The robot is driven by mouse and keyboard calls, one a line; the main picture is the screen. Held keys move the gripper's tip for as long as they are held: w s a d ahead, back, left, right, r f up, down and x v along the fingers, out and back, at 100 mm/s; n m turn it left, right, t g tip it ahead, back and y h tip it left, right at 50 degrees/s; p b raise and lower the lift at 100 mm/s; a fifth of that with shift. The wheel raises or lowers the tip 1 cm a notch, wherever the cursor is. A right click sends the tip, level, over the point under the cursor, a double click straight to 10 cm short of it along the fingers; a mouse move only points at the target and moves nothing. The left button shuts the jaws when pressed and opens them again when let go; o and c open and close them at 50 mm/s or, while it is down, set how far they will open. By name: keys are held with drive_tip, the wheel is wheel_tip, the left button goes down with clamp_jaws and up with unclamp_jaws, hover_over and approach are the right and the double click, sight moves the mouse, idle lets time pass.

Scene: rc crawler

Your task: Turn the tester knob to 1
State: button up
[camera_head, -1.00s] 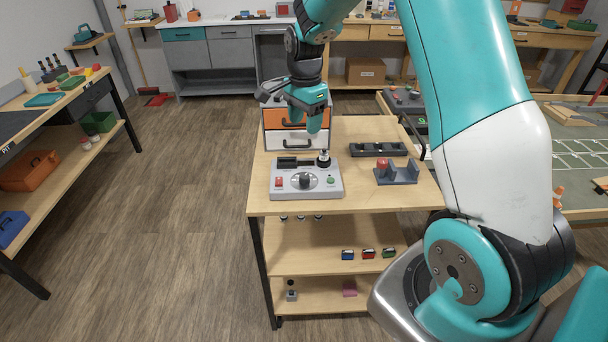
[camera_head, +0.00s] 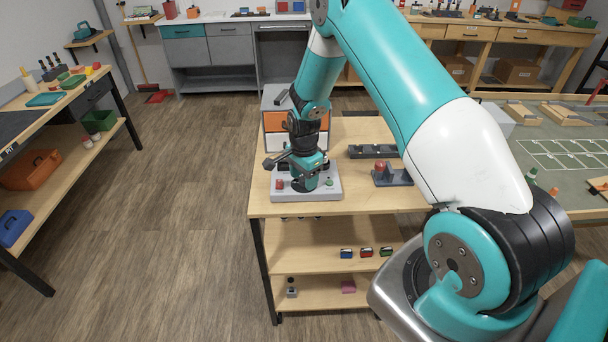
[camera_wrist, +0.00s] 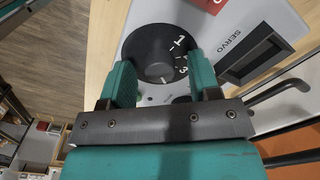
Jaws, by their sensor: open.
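The grey tester (camera_head: 333,193) sits on the near part of the wooden table, and my gripper (camera_head: 304,188) is down over its middle, hiding its knob in the head view. In the wrist view the round black knob (camera_wrist: 153,52) shows white marks, with 1 and 3 readable near its right side. My open gripper (camera_wrist: 160,66) has one teal finger on each side of the knob's lower part. I cannot tell whether the fingers touch it. A red button (camera_head: 280,184) and a green button (camera_head: 329,182) flank the gripper on the tester.
A panel marked SERVO with a dark slot (camera_wrist: 247,62) lies right of the knob. Behind the tester stands a drawer unit (camera_head: 274,121) with an orange drawer. A dark tray (camera_head: 373,151) and a grey holder with a red part (camera_head: 391,175) are to the right.

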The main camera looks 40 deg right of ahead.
drive_tip(key=c, duration=0.9)
drive_tip(key=shift+n, duration=0.4)
drive_tip(key=n+b, duration=0.2)
drive_tip(key=n, duration=0.1)
drive_tip(key=shift+f+n, duration=0.1)
drive_tip(key=shift+n, duration=0.2)
drive_tip(key=n+b, duration=0.1)
drive_tip(key=n, duration=0.4)
drive_tip(key=shift+n, duration=0.3)
drive_tip(key=n+b, duration=0.2)
drive_tip(key=n, duration=1.1)
drive_tip(key=shift+n+b, duration=0.35)
drive_tip(key=shift+n, duration=0.35)
